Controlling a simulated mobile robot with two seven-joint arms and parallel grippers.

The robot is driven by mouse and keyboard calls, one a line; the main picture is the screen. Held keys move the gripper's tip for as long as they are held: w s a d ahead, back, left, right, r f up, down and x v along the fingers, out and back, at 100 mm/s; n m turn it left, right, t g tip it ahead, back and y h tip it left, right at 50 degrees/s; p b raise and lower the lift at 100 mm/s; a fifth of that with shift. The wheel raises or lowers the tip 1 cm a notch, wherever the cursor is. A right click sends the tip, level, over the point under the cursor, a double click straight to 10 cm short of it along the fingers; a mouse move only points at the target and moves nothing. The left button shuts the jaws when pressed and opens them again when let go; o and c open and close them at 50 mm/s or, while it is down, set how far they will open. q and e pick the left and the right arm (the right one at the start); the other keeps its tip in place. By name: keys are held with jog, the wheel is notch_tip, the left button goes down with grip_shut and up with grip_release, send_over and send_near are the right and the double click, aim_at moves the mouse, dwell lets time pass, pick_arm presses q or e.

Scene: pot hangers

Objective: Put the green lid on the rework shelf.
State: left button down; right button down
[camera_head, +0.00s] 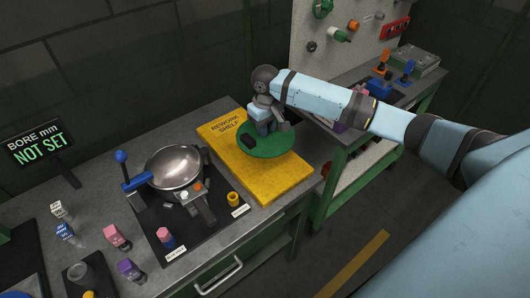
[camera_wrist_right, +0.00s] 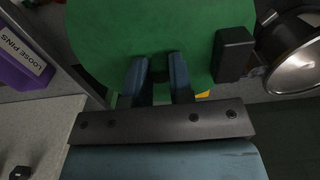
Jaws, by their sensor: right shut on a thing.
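The green lid (camera_head: 272,149) is a flat round disc with a black block on top, and it lies over the yellow rework shelf (camera_head: 262,183). My right gripper (camera_head: 262,127) reaches down from above and is shut on the lid. In the right wrist view the lid (camera_wrist_right: 115,35) fills the top, with my two fingers (camera_wrist_right: 158,65) at it. I cannot tell whether the lid touches the shelf. The lid hides the middle of the shelf; its lettered end shows. My left gripper is not in view.
Several small coloured blocks stand at the bench's front left. A green side bench (camera_head: 345,150) stands at the right. The shelf's front part is bare.

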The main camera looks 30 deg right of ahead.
notch_tip(320, 180, down, 8)
jog(key=shift+r, duration=0.15)
notch_tip(320, 180, down, 4)
jog(key=shift+r, duration=0.2)
jog(key=c, duration=1)
grip_release()
jog(key=shift+f, duration=0.1)
